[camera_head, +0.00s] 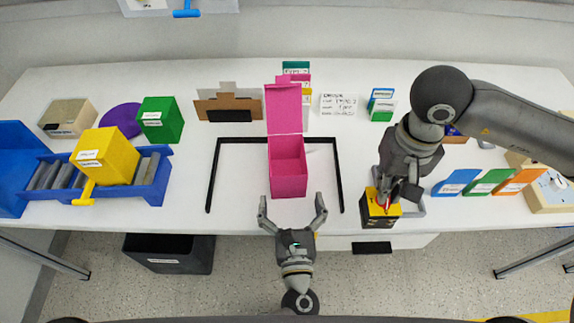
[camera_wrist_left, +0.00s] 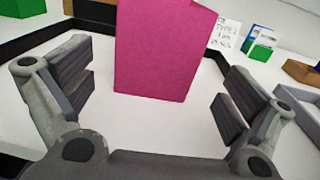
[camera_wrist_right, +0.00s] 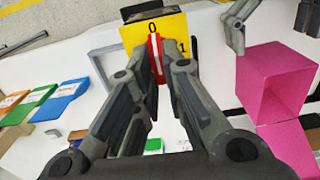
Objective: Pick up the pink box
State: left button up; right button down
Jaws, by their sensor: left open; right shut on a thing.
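The pink box (camera_head: 288,172) stands on the white table with its lid (camera_head: 284,108) raised at the back. In the left wrist view, the box (camera_wrist_left: 158,50) stands ahead between the fingers. My left gripper (camera_head: 292,212) is open and empty, just in front of the box, with its fingers apart from it. My right gripper (camera_head: 388,200) is at the yellow and black switch box (camera_head: 379,212) to the right. In the right wrist view, my right gripper (camera_wrist_right: 158,70) is shut on the red switch handle (camera_wrist_right: 157,55), between the marks 0 and 1. The pink box (camera_wrist_right: 275,85) also shows there.
A black frame (camera_head: 342,180) borders the pink box's area, open at the front. To the left are a blue roller conveyor (camera_head: 155,190) with a yellow box (camera_head: 105,158) and a green box (camera_head: 160,120). Blue, green and orange cards (camera_head: 487,181) stand at the right.

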aim_at(289, 188)
pick_arm(q)
jog(key=w, duration=0.1)
jog(key=w+p, duration=0.1)
jog(key=w, duration=0.2)
jog(key=shift+a+r+p, duration=0.25)
jog(key=shift+p, duration=0.05)
pick_arm(e)
notch_tip(289, 188, up, 2)
jog(key=shift+r, duration=0.1)
pick_arm(q)
jog(key=shift+w+f, duration=0.15)
jog(key=shift+w, duration=0.2)
jog(key=shift+c, duration=1.1)
jog(key=c, duration=0.8)
jog(key=shift+c, duration=0.2)
